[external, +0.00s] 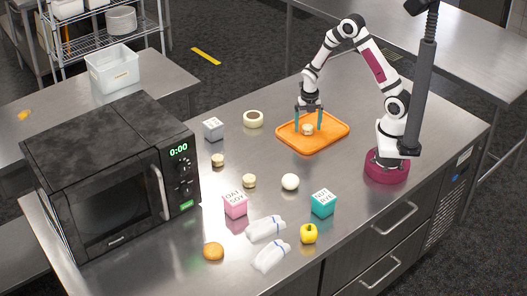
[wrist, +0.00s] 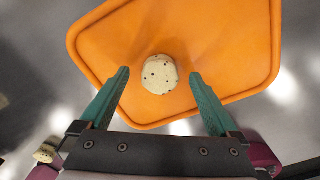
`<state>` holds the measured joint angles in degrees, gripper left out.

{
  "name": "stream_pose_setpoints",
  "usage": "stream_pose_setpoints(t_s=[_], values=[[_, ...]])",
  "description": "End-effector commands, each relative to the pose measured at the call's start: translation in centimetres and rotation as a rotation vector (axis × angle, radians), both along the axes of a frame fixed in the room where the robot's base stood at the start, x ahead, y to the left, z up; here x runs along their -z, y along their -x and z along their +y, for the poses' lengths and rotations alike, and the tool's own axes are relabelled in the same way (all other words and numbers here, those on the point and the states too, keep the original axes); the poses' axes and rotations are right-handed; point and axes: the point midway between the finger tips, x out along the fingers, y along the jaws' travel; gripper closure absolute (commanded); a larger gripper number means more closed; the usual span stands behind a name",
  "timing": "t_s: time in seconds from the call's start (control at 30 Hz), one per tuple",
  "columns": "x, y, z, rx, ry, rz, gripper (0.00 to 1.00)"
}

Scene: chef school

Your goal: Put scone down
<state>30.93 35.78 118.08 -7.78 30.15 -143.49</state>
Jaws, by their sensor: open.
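A pale round scone with dark specks (wrist: 160,74) sits on the orange tray (wrist: 230,40) in the wrist view. In the external view the scone (external: 308,129) rests near the middle of the tray (external: 330,121). My gripper (external: 308,129) points down over the tray, with its teal fingers on either side of the scone. In the wrist view my gripper (wrist: 158,77) is open, with a clear gap between each finger and the scone.
Two similar small scones (external: 218,160) and (external: 249,181) lie on the steel counter. A white ball-like item (external: 290,182), pink box (external: 235,204), teal box (external: 323,203), yellow apple (external: 308,234) and bowl (external: 253,118) stand around. A microwave (external: 100,180) fills the left.

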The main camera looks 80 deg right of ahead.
Motion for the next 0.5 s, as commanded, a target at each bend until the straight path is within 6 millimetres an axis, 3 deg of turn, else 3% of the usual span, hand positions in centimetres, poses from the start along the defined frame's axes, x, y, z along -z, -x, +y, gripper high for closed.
stream_pose_setpoints(t_s=[0.17, 0.5], values=[[-1.7, -0.1, -0.1, 0.0, 0.002, -0.004, 0.04], [-10.4, -0.1, 0.0, 0.001, 0.002, -0.005, 0.04]])
